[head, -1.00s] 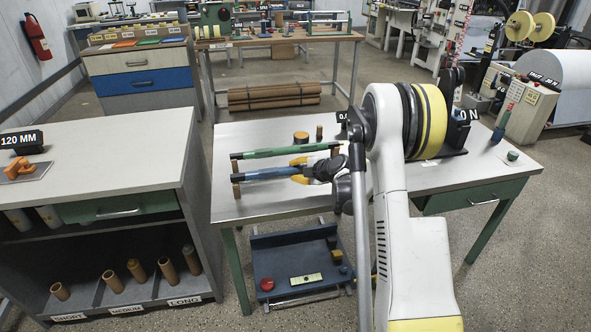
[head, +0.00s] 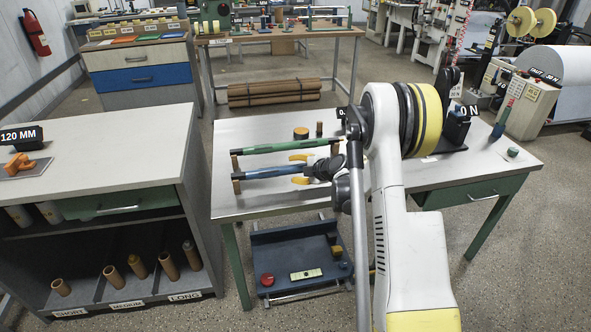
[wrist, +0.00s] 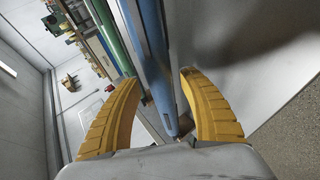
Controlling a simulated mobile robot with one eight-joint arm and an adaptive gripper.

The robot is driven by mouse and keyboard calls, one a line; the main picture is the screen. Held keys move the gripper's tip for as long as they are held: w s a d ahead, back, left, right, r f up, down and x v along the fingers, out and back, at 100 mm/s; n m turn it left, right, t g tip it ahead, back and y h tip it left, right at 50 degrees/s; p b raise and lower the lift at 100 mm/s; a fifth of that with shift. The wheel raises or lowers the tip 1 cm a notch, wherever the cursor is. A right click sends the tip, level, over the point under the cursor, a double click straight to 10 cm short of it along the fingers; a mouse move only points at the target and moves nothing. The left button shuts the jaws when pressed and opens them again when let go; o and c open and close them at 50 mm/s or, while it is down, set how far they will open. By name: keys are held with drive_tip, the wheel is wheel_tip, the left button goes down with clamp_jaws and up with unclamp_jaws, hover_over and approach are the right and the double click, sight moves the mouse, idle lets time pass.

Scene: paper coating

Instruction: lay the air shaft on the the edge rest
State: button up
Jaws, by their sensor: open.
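The air shaft, a blue bar (head: 268,172), lies level across the near side of the table. Its left end is at a brown wooden post of the edge rest (head: 236,187); its right end is hidden by my gripper. My gripper (head: 300,169) is open, with one yellow finger on each side of the shaft near its right part. In the wrist view the blue shaft (wrist: 155,65) runs between the open fingers of my gripper (wrist: 156,78), with a gap visible on both sides. Whether the shaft's right end touches a support cannot be seen.
A green bar (head: 280,147) lies parallel just behind the shaft on brown posts. The table's left surface (head: 222,204) is clear. A grey cabinet (head: 110,150) stands left.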

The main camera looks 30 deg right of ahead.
drive_tip(key=v, duration=1.2)
drive_tip(key=shift+r, duration=0.1)
drive_tip(key=a+r+m+t+h, duration=0.2)
drive_tip(key=a+r+m+t, duration=0.15)
drive_tip(key=r, duration=1.05)
drive_tip(key=a+r+m+t+h, duration=0.2)
drive_tip(key=r+m+t+h, duration=0.15)
drive_tip(key=r, duration=0.95)
drive_tip(key=s+a+r+m+g+h, duration=0.1)
drive_tip(key=s+m+g+h, duration=0.2)
drive_tip(key=s+m, duration=0.35)
drive_tip(key=s+a+f+m+g+y, duration=0.2)
drive_tip(key=s+a+f+g+y, duration=0.1)
drive_tip(key=s+a+f, duration=0.5)
drive_tip(key=s+a+f+m+g+y, duration=0.1)
drive_tip(key=s+a+f+g+y, duration=0.2)
drive_tip(key=s, duration=1)
drive_tip(key=a+f+g, duration=0.2)
drive_tip(key=a+f, duration=0.3)
drive_tip(key=a, duration=0.1)
drive_tip(key=shift+s+f+m+g, duration=0.25)
drive_tip(key=shift+s+m+g, duration=0.05)
drive_tip(key=shift+s+m, duration=0.05)
